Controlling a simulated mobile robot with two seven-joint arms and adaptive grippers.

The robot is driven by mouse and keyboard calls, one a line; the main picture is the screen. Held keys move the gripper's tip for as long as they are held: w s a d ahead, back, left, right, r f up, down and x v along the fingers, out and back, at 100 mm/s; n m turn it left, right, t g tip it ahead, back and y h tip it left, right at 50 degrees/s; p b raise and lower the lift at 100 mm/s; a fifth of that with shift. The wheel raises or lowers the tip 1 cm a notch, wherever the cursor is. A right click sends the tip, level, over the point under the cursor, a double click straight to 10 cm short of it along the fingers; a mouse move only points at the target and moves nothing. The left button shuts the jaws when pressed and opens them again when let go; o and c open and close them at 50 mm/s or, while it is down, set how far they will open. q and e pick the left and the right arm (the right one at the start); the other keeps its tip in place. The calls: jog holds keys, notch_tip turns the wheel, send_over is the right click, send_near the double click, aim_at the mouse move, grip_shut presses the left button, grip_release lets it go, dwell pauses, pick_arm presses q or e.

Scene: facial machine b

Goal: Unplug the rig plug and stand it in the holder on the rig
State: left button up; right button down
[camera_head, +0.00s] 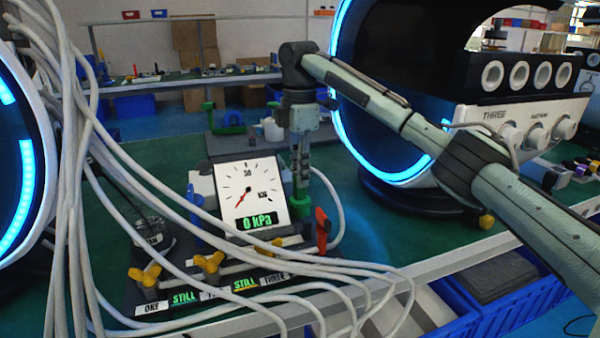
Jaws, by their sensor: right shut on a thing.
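The rig (244,194) stands on the green table, with a tilted white dial and a display reading "0 kPa". My right gripper (300,176) points down just behind the dial's right edge, shut on a slim piece that I take to be the rig plug. The plug is mostly hidden between the fingers. A white cable (334,196) leaves near the fingertips and curves down to the right. A green part (299,206) sits right below the fingertips; I cannot tell whether it is the plug, its socket or the holder. My left gripper is not in view.
Several thick white cables (110,150) hang across the left and front. Yellow valves (211,262) and a red lever (322,228) line the rig's front. A large ring machine (392,90) stands behind right. Blue crates (455,310) lie below the table edge.

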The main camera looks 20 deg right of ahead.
jog(key=c, duration=1.3)
grip_release()
jog(key=shift+c, duration=0.2)
notch_tip(320, 180, up, 12)
